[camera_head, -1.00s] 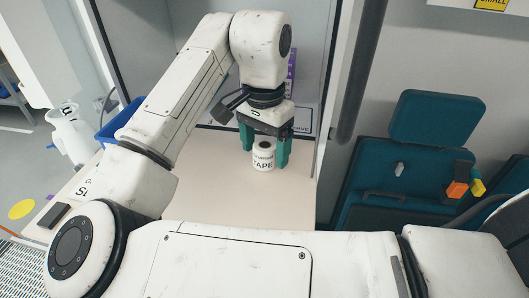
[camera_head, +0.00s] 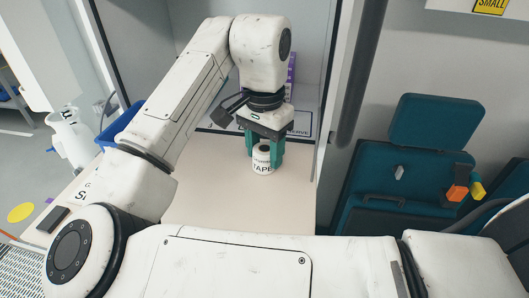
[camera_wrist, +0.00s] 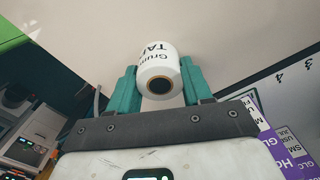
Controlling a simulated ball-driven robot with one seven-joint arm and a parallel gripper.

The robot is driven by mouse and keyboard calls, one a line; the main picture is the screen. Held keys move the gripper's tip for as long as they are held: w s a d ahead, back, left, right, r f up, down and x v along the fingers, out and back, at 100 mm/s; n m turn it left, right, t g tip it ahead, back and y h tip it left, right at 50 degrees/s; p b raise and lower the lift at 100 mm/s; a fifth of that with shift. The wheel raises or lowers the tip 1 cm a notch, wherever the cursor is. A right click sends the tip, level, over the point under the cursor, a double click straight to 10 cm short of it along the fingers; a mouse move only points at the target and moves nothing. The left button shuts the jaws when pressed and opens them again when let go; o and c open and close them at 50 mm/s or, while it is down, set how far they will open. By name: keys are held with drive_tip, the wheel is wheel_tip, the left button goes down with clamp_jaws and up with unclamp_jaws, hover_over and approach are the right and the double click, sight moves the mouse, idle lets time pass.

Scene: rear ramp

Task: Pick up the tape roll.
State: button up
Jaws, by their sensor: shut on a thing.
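The tape roll (camera_head: 263,161) is a white cylinder with dark "TAPE" lettering and a dark hole in its top. It is upright on or just over the pale worktop (camera_head: 215,200); I cannot tell whether it touches. My gripper (camera_head: 265,155) comes down from above with its two green fingers closed on either side of the roll. In the wrist view the tape roll (camera_wrist: 160,75) sits between both fingers, its ring end facing the camera.
A blue bin (camera_head: 120,124) and a white bottle (camera_head: 72,138) stand at the left. Purple-edged cards (camera_wrist: 272,140) are beside the gripper. A teal seat (camera_head: 400,190) is to the right, past a dark post (camera_head: 357,75). The worktop's front is clear.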

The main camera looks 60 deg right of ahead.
sight(266, 149)
drive_tip(key=shift+r, duration=0.5)
wheel_tip(266, 149, up, 2)
drive_tip(key=shift+s+r, duration=0.1)
drive_tip(key=shift+r, duration=0.1)
drive_tip(key=s+a+r+b, duration=0.2)
drive_tip(key=s+a+r, duration=0.4)
drive_tip(key=s+r, duration=0.3)
drive_tip(key=s, duration=0.3)
drive_tip(key=shift+s+r, duration=0.25)
drive_tip(key=shift+s, duration=0.05)
